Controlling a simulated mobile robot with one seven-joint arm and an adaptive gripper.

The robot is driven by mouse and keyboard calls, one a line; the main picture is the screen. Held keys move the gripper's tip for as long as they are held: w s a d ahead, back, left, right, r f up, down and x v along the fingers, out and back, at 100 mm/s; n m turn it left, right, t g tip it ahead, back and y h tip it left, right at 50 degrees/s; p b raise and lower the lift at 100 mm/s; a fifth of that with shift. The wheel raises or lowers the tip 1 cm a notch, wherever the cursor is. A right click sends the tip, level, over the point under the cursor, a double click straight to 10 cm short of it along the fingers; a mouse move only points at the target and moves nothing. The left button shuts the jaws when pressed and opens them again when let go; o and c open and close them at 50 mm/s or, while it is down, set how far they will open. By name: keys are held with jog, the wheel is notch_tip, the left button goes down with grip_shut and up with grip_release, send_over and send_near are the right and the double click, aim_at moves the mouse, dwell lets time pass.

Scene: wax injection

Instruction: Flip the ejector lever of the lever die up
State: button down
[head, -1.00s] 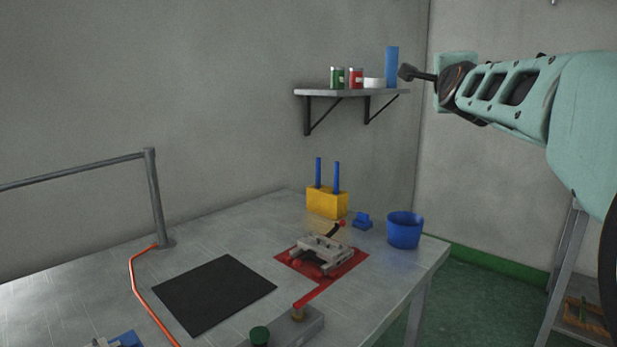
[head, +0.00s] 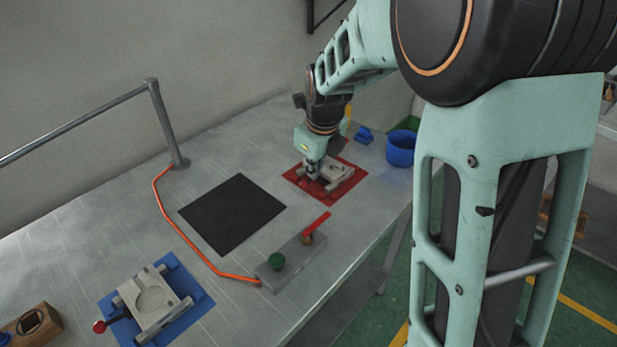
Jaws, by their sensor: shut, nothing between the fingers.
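A grey metal die (head: 340,174) sits on a red mat (head: 353,183) toward the far end of the bench. A second grey die (head: 155,293) sits on a blue mat (head: 192,287) at the lower left, with a red-knobbed lever (head: 103,325) sticking out low on its left side. The frames do not settle which is the lever die. My gripper (head: 312,172) points down at the left edge of the die on the red mat, shut and empty. It hides part of that die and its lever; I cannot tell whether it touches.
A black mat (head: 232,214) lies left of the red mat. A grey block with a green knob and red handle (head: 290,262) is near the front edge. An orange cable (head: 172,225), blue bucket (head: 401,149), small blue object (head: 364,134) and wooden block (head: 32,322) are also there.

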aim_at(310, 193)
jog(key=x, duration=1)
jog(key=shift+r, duration=0.1)
dwell(0.5)
jog(key=shift+r+p, duration=0.15)
jog(key=shift+p, duration=0.15)
jog(key=shift+g+y, duration=0.3)
